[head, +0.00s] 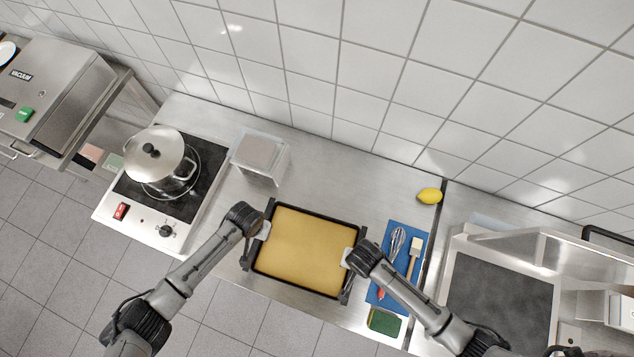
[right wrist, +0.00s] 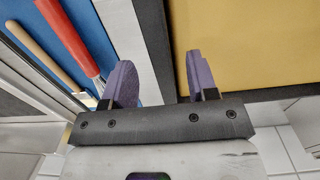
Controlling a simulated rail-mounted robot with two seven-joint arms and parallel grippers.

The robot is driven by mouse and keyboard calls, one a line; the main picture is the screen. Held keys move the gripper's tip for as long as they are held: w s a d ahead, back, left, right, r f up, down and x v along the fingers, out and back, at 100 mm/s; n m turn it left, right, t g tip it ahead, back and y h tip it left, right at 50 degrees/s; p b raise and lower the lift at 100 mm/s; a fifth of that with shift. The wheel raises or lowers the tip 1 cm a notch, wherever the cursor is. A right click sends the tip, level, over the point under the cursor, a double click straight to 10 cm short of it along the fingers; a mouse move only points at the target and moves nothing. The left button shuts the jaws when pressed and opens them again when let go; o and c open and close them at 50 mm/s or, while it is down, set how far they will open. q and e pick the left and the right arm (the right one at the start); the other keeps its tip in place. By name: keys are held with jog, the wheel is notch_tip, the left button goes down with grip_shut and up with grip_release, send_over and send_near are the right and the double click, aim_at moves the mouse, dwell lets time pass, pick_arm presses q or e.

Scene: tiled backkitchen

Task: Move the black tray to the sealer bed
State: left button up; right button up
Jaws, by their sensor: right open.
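The black tray (head: 310,212) lies on the steel counter in the middle of the head view, filled with a flat tan sheet (head: 302,250). In the right wrist view its dark rim (right wrist: 152,40) runs between my two purple fingers. My right gripper (head: 347,258) is open at the tray's right side; it also shows in the right wrist view (right wrist: 160,85), one finger over the tan sheet, the other outside the rim. My left gripper (head: 263,231) is at the tray's left side; its fingers are too hidden to judge. A dark flat bed (head: 500,300), apparently the sealer bed, is at the right.
A blue mat (head: 374,293) with a whisk (head: 397,243) and brush lies right of the tray, with a green sponge (head: 384,321) at its front. A lemon (head: 429,196) lies behind. A raised frame borders the bed.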

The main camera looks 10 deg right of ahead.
pick_arm(q)
jog(key=shift+f, duration=0.85)
pick_arm(e)
jog(key=shift+f, duration=0.85)
pick_arm(q)
jog(key=shift+c, duration=0.5)
pick_arm(e)
jog(key=shift+c, duration=0.5)
pick_arm(q)
grip_shut()
pick_arm(e)
grip_shut()
pick_arm(q)
jog(key=shift+r, duration=0.1)
pick_arm(e)
jog(key=shift+r, duration=0.1)
